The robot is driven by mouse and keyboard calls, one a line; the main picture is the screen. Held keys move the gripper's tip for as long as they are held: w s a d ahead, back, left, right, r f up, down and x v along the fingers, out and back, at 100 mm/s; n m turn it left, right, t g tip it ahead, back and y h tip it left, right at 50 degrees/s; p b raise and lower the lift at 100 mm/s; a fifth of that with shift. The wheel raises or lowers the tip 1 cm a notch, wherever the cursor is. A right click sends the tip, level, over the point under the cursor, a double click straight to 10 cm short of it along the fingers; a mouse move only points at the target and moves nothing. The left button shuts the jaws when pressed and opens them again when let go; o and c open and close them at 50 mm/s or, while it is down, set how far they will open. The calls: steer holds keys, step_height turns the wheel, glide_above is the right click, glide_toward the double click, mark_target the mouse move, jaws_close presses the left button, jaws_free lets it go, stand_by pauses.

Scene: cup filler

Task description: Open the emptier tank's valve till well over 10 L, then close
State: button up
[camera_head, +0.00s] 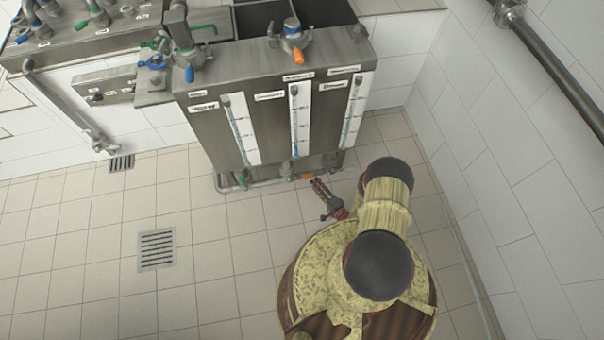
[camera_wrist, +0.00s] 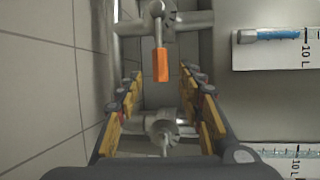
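A steel tank unit (camera_head: 214,118) stands against the wall with three white level gauges. The middle gauge (camera_head: 294,120) shows blue near its bottom. In the wrist view this gauge (camera_wrist: 270,65) has blue reaching about the 10 L mark. A second gauge (camera_wrist: 270,146) shows below it; its level is hard to read. A valve with an orange handle (camera_head: 304,177) sits low at the middle tank's outlet. The orange handle (camera_wrist: 161,65) also shows in the wrist view, between and beyond my fingertips. My gripper (camera_head: 318,184) is open in front of it, with no contact visible.
Another metal valve body (camera_wrist: 163,127) lies between my finger bases in the wrist view. A green handle (camera_head: 242,178) is at the left outlet. Upper valves (camera_head: 290,38) sit on the tank top. A wall (camera_head: 510,150) closes the right; floor is clear left.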

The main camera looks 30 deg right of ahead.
mark_target(307, 176)
steer(key=b+x, duration=0.2)
steer(key=x, duration=0.6)
steer(key=shift+w+f, duration=0.1)
steer(key=shift+c, duration=1)
steer(key=c, duration=0.7)
jaws_close()
